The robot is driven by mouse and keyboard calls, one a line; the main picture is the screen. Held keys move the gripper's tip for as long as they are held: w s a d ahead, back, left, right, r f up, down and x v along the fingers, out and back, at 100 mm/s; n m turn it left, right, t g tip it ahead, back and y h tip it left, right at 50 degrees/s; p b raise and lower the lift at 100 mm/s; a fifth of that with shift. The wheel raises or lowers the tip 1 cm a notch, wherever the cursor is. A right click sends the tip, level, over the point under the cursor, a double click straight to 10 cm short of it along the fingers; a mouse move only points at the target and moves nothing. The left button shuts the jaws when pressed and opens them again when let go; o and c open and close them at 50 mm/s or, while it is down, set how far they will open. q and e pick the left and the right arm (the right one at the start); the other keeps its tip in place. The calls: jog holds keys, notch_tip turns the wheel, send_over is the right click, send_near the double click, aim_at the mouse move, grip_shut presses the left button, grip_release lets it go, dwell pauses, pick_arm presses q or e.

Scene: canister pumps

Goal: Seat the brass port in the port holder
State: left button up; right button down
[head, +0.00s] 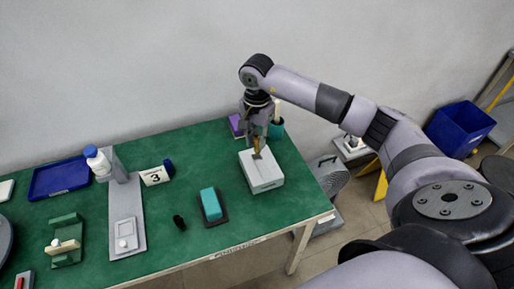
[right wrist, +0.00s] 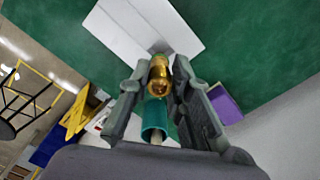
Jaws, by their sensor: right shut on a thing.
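The brass port (right wrist: 158,75) is a shiny gold, rounded piece held between the fingers of my right gripper (right wrist: 154,88). In the head view my right gripper (head: 257,128) points down at the back right of the green table, shut on the brass port (head: 257,145). Below it stands a pale grey block (head: 265,178), which looks like the port holder; it also shows in the right wrist view (right wrist: 178,35). The port's lower end is over the back part of the block's top. I cannot tell whether it touches or is inside an opening. My left gripper is out of view.
A teal cup (head: 277,132) with a pale stick and a purple block (head: 236,125) stand close behind the gripper. A teal block on a dark base (head: 211,205), a number 3 card (head: 155,176), a grey plate (head: 126,205) and a blue tray (head: 58,178) lie left.

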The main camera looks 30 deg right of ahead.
aim_at(257, 152)
notch_tip(257, 152, down, 5)
jog(key=shift+f+p, duration=0.2)
jog(key=shift+p, duration=0.25)
jog(key=shift+f, duration=0.2)
jog(key=c, duration=1.5)
grip_release()
